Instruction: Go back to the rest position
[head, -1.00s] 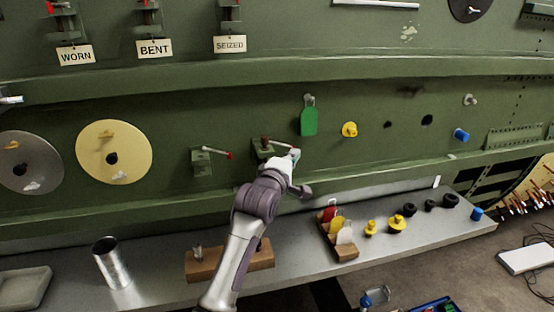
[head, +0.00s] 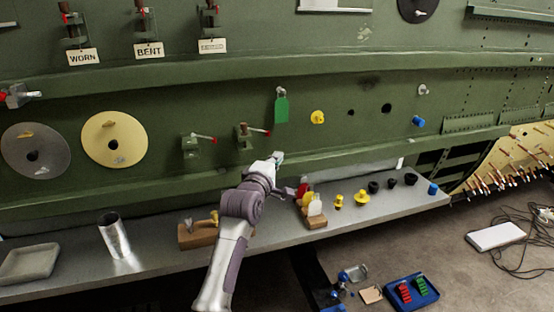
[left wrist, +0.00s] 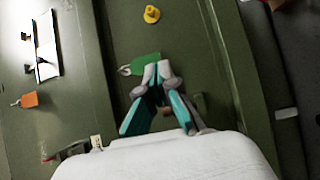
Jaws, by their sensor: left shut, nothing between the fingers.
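My left gripper (head: 278,158) is in front of the green panel, below and to the right of a small lever with a red tip (head: 267,132). It stands apart from that lever. In the left wrist view the gripper (left wrist: 157,72) shows its teal and grey fingers closed together with nothing between them. A green tag (left wrist: 142,64) lies behind the fingertips there; it also hangs on the panel in the head view (head: 281,110). My right gripper is in neither view.
The grey shelf (head: 70,275) runs below the panel. It carries a metal cup (head: 114,236), a grey tray (head: 29,263), a wooden block (head: 197,235) and several yellow and black knobs. A blue tray (head: 412,291) lies on the floor at right.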

